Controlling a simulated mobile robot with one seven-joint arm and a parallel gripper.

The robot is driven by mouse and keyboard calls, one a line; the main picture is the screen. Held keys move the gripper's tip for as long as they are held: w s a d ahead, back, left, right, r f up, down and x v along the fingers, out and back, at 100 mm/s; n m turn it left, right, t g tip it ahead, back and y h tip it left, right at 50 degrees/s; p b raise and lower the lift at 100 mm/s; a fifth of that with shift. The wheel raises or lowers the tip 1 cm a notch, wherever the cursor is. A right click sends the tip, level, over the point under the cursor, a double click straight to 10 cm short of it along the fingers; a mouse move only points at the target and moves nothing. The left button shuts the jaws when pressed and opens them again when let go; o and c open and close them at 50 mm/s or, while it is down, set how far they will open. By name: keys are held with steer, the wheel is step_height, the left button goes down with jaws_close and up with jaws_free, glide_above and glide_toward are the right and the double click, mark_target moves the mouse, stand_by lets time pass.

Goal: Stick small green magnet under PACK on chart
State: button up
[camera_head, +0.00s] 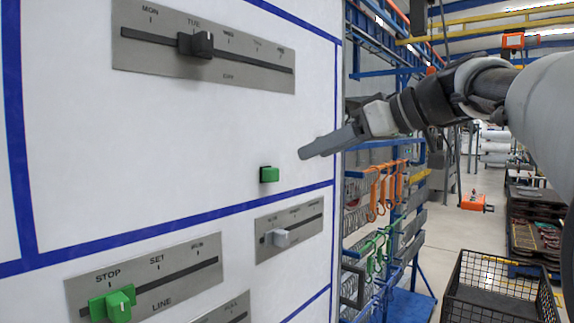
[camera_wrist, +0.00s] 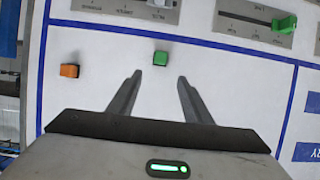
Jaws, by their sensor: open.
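A small green magnet (camera_head: 270,174) sits on the white chart panel (camera_head: 110,150), above a blue line. In the wrist view the green magnet (camera_wrist: 160,58) lies just beyond the fingertips, roughly centred between them. My gripper (camera_head: 303,154) is to the right of the magnet in the head view, pointing at the panel. In the wrist view my gripper (camera_wrist: 158,77) has its two fingers spread, with nothing between them. A gap to the magnet shows. I cannot read the word PACK in either view.
An orange magnet (camera_wrist: 69,71) is left of the green one in the wrist view. Slider plates carry a dark knob (camera_head: 196,44), a grey knob (camera_head: 283,237) and a green knob (camera_head: 118,306). A black wire basket (camera_head: 497,290) stands on the floor at right.

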mark_target(276, 170)
steer(key=p+x, duration=0.1)
steer(key=x, duration=1.1)
steer(key=shift+f, duration=0.1)
steer(key=shift+d, duration=0.1)
steer(key=c, duration=1)
steer(key=shift+c, duration=0.2)
steer(key=shift+s, duration=0.1)
steer(key=s+d+b, duration=0.4)
steer(key=d, duration=0.1)
steer(key=shift+d, duration=0.2)
steer(key=shift+s, duration=0.15)
stand_by(0.5)
